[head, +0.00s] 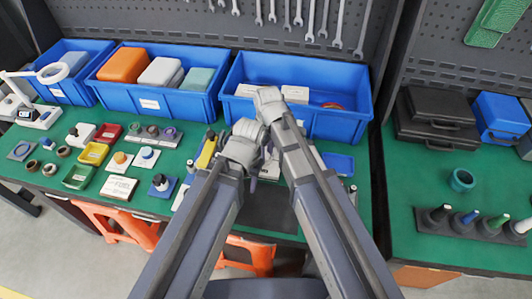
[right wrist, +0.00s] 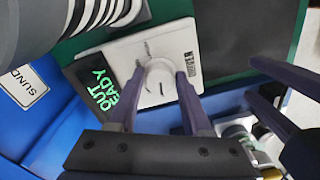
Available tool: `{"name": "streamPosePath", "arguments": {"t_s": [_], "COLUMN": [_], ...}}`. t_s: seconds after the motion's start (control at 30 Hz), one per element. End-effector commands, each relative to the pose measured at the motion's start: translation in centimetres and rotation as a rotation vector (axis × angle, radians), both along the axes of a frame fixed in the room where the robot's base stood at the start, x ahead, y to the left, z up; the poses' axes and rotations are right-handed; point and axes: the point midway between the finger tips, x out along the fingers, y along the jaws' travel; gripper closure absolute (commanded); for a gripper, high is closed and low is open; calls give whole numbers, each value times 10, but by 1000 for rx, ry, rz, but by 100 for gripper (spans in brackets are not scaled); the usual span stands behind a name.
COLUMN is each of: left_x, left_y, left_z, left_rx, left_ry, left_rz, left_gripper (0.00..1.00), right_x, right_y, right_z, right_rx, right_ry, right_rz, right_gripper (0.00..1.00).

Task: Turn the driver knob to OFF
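The driver is a pale box (right wrist: 120,48) with a dark display reading "OUT READY" in green, in the right wrist view. Its round white knob (right wrist: 160,84) bears a short dark mark. My right gripper (right wrist: 160,74) has one finger on each side of the knob, close against it, and looks shut on it. My left gripper (right wrist: 251,78) shows at the right of that view with its two fingers apart and nothing between them. In the head view my wrists cover the driver and the knob, and the fingertips are mostly hidden.
Blue bins (head: 155,101) line the back of the green table (head: 60,190). Small trays and parts fill its left side. Tools hang on the pegboard.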

Motion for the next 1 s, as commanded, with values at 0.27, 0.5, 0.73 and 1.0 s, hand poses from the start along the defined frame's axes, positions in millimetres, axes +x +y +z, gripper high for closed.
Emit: {"name": "streamPosePath", "arguments": {"t_s": [0.27,0.5,0.73,1.0], "left_x": [0,0,0,0], "left_y": [0,0,0,0], "left_z": [0,0,0,0], "left_rx": [0,0,0,0], "left_ry": [0,0,0,0], "left_rz": [0,0,0,0], "left_gripper": [50,50,50,50], "right_x": [0,0,0,-1], "right_y": [0,0,0,0], "right_z": [0,0,0,0], "right_rx": [0,0,0,1], "right_ry": [0,0,0,0], "right_rz": [0,0,-27,-186], "right_gripper": [83,100,100,100]}}
